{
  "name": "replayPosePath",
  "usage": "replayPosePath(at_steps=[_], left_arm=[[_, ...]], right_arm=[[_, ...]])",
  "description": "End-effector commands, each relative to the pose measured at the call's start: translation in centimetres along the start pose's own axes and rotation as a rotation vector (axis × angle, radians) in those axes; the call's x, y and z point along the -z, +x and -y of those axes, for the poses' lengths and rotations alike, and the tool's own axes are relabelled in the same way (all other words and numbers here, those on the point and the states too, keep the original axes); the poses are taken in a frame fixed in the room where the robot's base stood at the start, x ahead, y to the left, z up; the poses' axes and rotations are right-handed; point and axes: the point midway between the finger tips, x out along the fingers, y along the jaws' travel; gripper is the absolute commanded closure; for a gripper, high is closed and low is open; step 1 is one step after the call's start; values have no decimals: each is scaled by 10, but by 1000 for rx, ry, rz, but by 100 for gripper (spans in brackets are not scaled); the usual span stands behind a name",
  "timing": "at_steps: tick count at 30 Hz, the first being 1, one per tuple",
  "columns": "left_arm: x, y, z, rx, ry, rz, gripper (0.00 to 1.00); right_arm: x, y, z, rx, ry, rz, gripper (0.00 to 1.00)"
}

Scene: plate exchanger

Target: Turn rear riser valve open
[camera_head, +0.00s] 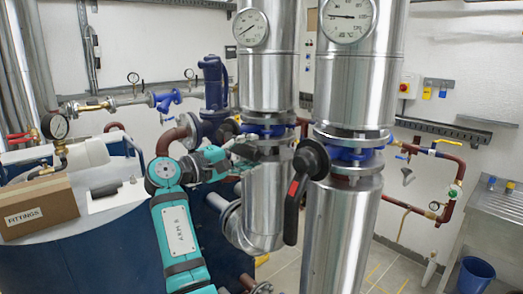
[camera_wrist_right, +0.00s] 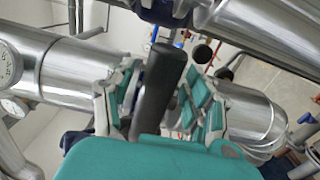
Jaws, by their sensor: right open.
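The rear riser (camera_head: 266,85) is the left silver pipe, with its blue-flanged valve (camera_head: 262,130) at mid-height. My right gripper (camera_head: 240,153) is at this valve, its arm coming from the lower left. In the right wrist view the valve's black lever (camera_wrist_right: 157,95) stands between the two teal finger pads of my right gripper (camera_wrist_right: 163,85). The fingers are open, with gaps visible beside the lever. In the head view the lever is mostly hidden among the gripper and pipes. My left gripper is in neither view.
The nearer riser (camera_head: 345,95) stands close on the right; its black lever with a red stripe (camera_head: 295,200) hangs down beside my gripper. A blue tank (camera_head: 80,255) with a cardboard FITTINGS box (camera_head: 38,205) is at the left. A sink (camera_head: 495,215) is far right.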

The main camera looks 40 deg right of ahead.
Motion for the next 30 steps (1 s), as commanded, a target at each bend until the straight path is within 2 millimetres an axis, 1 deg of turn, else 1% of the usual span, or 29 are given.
replayPosePath(at_steps=[4, 10, 11, 17, 23, 30], left_arm=[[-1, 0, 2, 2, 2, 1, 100], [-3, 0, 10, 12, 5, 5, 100], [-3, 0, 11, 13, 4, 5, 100], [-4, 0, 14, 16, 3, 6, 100], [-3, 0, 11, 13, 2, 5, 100], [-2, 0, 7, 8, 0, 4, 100]], right_arm=[[0, -2, 0, 0, 0, -1, 46], [0, -2, 0, 0, 0, -1, 46], [0, -2, 0, 0, 0, 0, 47], [0, -2, 0, 0, 0, 0, 74], [0, -2, 0, 1, 0, 0, 100], [0, -2, 0, 1, 0, 1, 100]])
